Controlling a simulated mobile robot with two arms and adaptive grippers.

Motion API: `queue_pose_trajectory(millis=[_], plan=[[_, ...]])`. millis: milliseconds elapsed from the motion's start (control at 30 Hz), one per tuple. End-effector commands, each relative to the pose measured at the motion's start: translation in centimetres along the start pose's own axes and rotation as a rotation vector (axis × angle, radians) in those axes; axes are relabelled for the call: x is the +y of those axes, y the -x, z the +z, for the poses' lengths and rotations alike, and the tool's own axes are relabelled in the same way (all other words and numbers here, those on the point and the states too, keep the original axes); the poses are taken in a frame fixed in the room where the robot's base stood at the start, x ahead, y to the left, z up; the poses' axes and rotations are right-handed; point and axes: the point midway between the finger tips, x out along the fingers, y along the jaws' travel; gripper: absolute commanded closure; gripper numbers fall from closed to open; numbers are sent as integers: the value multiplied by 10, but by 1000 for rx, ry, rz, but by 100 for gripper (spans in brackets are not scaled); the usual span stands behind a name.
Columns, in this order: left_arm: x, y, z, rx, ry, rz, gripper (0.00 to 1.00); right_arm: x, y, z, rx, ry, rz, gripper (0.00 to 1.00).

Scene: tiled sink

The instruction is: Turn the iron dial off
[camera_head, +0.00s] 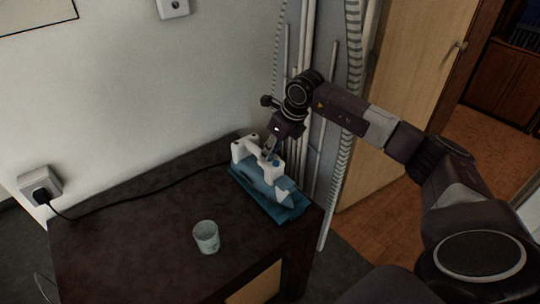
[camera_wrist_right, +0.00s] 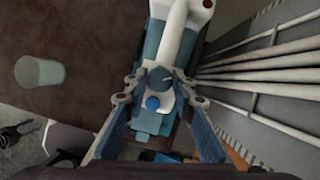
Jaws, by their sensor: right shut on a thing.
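The iron (camera_head: 244,150), white and teal, lies on a teal stand (camera_head: 294,210) near the right edge of the dark table. Its round dark teal dial (camera_wrist_right: 160,78) has a light pointer mark and shows in the middle of the right wrist view. A blue button (camera_wrist_right: 152,103) sits just below the dial there. My right gripper (camera_head: 269,152) reaches down onto the iron from above. In the wrist view its two fingertips (camera_wrist_right: 160,84) are on either side of the dial, shut on it. The iron's underside is hidden. My left gripper is not in view.
A pale cup (camera_head: 206,238) stands on the dark table (camera_head: 130,240) left of the iron. A black cord (camera_head: 140,194) runs along the table to a wall socket (camera_head: 40,184). Vertical white pipes (camera_wrist_right: 265,80) stand close beside the iron. The table's left part is clear.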

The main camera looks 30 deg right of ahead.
Motion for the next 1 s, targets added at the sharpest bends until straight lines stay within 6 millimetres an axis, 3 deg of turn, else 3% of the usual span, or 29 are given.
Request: queue_pose_trajectory(millis=[500, 1000], plan=[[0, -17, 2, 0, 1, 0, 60, -3, 0, 2, -2, 398, 165, 100], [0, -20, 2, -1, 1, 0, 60, -4, 0, 2, 0, 553, 227, 100]])
